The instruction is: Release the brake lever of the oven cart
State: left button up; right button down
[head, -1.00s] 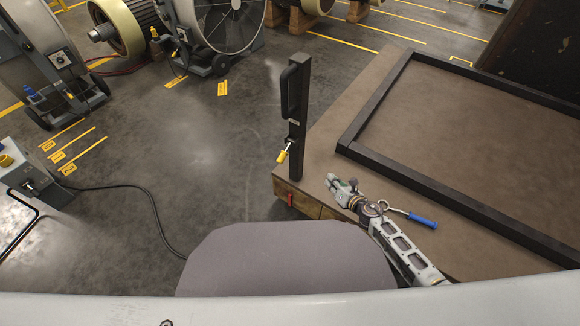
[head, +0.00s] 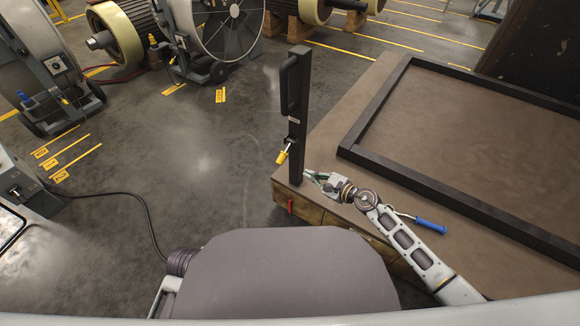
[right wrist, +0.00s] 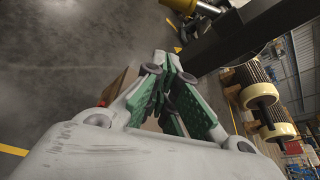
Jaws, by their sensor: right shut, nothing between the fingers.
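The oven cart (head: 298,180) is a brown flat deck with a black post (head: 295,110) at its near left corner. A short lever with a yellow grip (head: 282,157) sticks out low on the post, slanting down to the left. My right gripper (head: 311,176) is shut and empty, just right of the post's foot and below the lever, over the deck's corner. In the right wrist view its green-padded fingers (right wrist: 161,75) are together, with the dark post and a yellow piece (right wrist: 182,6) beyond them. My left gripper is out of view.
A black rail frame (head: 400,175) lies on the deck. A red tab (head: 290,206) sits on the deck's side. Fan-like machines (head: 225,35) stand at the back left. The floor (head: 200,170) left of the cart is clear.

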aim_at(285, 153)
jog(key=shift+w+a, duration=0.1)
dwell(0.4)
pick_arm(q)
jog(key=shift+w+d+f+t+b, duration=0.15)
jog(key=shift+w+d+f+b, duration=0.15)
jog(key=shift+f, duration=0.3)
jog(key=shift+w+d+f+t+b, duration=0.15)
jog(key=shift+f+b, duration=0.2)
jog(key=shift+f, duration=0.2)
pick_arm(e)
jog(key=w+a, duration=0.5)
jog(key=a, duration=0.2)
jog(key=shift+a+r, duration=0.3)
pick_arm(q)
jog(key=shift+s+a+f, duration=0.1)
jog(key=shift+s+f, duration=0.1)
